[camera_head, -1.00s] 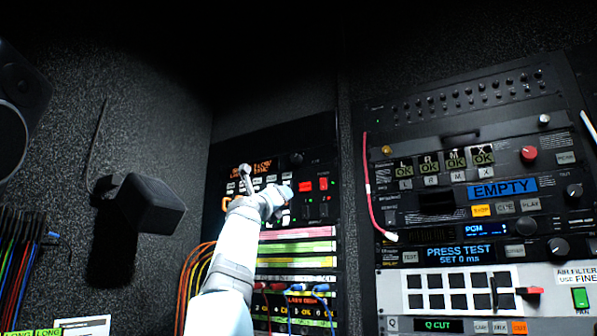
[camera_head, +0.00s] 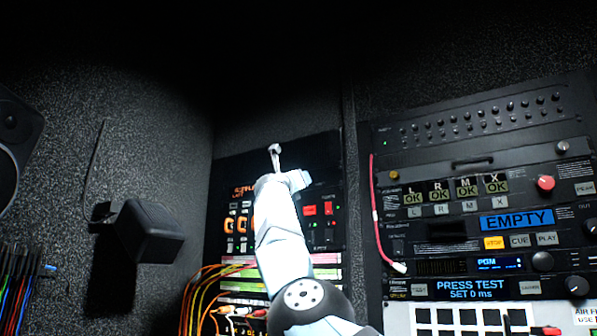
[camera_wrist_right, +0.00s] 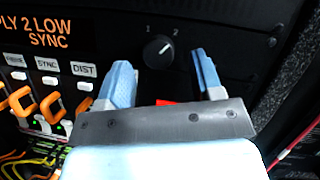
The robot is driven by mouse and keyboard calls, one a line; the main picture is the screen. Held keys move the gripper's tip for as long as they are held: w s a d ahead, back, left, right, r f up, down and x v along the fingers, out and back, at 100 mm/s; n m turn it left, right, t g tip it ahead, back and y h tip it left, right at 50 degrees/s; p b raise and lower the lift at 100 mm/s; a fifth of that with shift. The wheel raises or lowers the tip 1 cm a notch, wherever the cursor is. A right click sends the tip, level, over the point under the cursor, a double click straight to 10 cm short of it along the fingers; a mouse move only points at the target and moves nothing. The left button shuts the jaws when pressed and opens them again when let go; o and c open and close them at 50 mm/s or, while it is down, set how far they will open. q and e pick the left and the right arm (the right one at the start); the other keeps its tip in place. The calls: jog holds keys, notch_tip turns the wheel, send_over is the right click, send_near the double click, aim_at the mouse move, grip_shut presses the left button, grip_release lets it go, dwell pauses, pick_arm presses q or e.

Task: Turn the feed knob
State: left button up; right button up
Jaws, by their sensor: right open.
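The feed knob (camera_wrist_right: 158,51) is a small round black knob on a black panel, with the marks 1 and 2 above it. I cannot tell for sure which mark it points to. My right gripper (camera_wrist_right: 160,62) is open, its two light blue fingers on either side of the knob in the picture, with a gap to each. Whether the fingertips reach the knob's depth is unclear. In the head view my right arm rises to the left rack, its gripper (camera_head: 300,181) in front of the panel, and the knob is hidden there. My left gripper is out of view.
Orange-handled switches (camera_wrist_right: 47,107) and buttons marked SYNC and DIST (camera_wrist_right: 84,70) lie left of the gripper. A red button (camera_wrist_right: 166,102) shows just behind the gripper body. Orange cables hang below, and a pink cable (camera_head: 376,215) hangs by the right rack.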

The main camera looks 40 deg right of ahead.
jog(key=shift+p+x, duration=0.6)
jog(key=shift+x, duration=0.5)
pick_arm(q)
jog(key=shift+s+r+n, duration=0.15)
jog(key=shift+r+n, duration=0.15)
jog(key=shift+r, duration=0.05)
pick_arm(e)
jog(key=c, duration=0.9)
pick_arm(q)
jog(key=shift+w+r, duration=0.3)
